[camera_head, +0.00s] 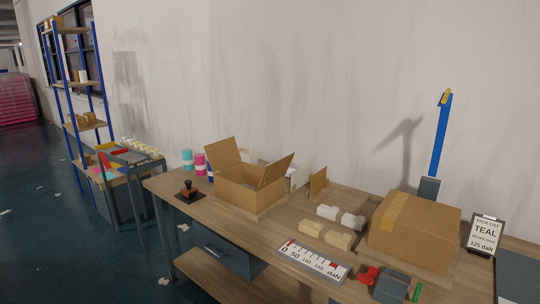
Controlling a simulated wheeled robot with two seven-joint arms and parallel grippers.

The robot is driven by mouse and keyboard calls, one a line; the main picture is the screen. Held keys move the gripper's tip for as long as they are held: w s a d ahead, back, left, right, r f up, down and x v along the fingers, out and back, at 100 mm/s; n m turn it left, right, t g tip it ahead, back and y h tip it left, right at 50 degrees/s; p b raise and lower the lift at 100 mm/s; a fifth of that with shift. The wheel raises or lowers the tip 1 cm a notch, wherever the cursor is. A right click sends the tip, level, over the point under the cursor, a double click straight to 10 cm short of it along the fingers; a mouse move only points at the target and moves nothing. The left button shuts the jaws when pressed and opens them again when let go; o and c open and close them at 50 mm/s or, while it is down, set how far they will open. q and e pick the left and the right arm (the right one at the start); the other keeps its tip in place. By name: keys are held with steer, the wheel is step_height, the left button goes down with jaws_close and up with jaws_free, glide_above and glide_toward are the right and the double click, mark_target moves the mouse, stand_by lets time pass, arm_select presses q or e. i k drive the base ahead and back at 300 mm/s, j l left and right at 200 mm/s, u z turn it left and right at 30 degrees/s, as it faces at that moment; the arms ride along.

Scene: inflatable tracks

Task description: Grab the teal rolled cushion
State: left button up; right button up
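A small teal roll with a pale band (187,160) stands upright at the far left, behind the workbench's left end. It is probably the teal rolled cushion, but it is small and its details are hard to tell. A pink roll with a pale band (200,164) stands just to its right. A blue one (210,173) is partly hidden behind the open carton. A sign (485,234) at the right reads "PACK LIST TEAL" and "125 daN". Neither of my grippers is in view.
The wooden workbench (225,225) holds an open carton (250,188), a closed carton (415,230), a stamp (188,191), pale blocks (325,235), a scale plate (313,262) and a blue upright lever (440,135). Shelving (85,85) stands left. Dark floor (40,220) is open at left.

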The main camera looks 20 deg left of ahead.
mark_target(187, 154)
steer(key=i+j+z, duration=0.35)
steer(key=j, duration=1.5)
steer(key=j+z, duration=0.35)
steer(key=j, duration=1.5)
